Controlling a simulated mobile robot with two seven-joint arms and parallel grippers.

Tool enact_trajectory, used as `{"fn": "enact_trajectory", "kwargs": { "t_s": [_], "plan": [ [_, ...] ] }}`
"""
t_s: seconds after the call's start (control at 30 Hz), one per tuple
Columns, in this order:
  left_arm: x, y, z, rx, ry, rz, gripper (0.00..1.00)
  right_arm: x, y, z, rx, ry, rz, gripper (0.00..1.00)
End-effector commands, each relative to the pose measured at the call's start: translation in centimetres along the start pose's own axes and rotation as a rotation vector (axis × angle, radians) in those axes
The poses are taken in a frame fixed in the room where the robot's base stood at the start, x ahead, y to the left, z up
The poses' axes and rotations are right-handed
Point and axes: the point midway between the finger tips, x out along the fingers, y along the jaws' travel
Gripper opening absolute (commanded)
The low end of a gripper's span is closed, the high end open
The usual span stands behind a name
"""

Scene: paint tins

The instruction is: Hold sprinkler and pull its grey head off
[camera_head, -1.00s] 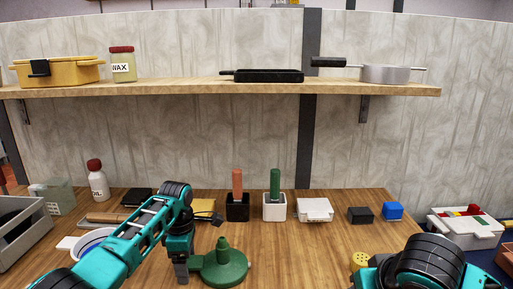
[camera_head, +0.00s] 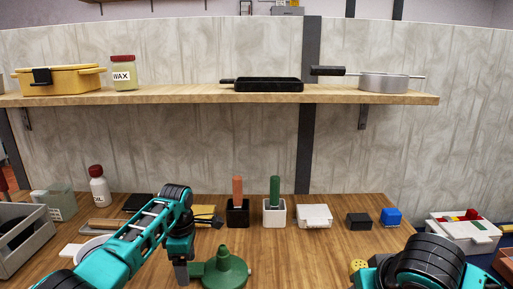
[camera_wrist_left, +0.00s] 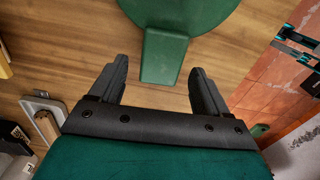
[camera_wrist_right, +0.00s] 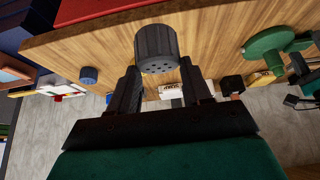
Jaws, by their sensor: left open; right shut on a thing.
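The green sprinkler body (camera_head: 226,272), a round base with a cone and a short side tab, stands on the table at the lower middle of the head view. My left gripper (camera_head: 182,272) is open beside it. In the left wrist view the green tab (camera_wrist_left: 163,55) lies between the spread fingers (camera_wrist_left: 158,80), with gaps on both sides. My right gripper (camera_wrist_right: 157,80) is shut on the grey perforated head (camera_wrist_right: 156,48), which is apart from the green body (camera_wrist_right: 268,40). In the head view my right arm hides this gripper and the grey head.
A yellow perforated piece (camera_head: 358,266) shows beside my right arm. A grey crate (camera_head: 22,238) is at left. A shelf (camera_head: 200,97) runs above.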

Motion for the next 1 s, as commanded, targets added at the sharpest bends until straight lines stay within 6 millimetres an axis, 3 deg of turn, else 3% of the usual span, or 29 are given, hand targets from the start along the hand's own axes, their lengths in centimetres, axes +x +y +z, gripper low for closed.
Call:
{"fn": "enact_trajectory", "kwargs": {
  "t_s": [0.77,1.0],
  "plan": [
    [1.8,0.0,0.0,0.000,0.000,0.000,0.77,0.6,0.0,0.4,0.000,0.000,0.000,0.00],
    [1.8,0.0,0.0,0.000,0.000,0.000,0.54,0.6,0.0,0.4,0.000,0.000,0.000,0.00]
  ]
}}
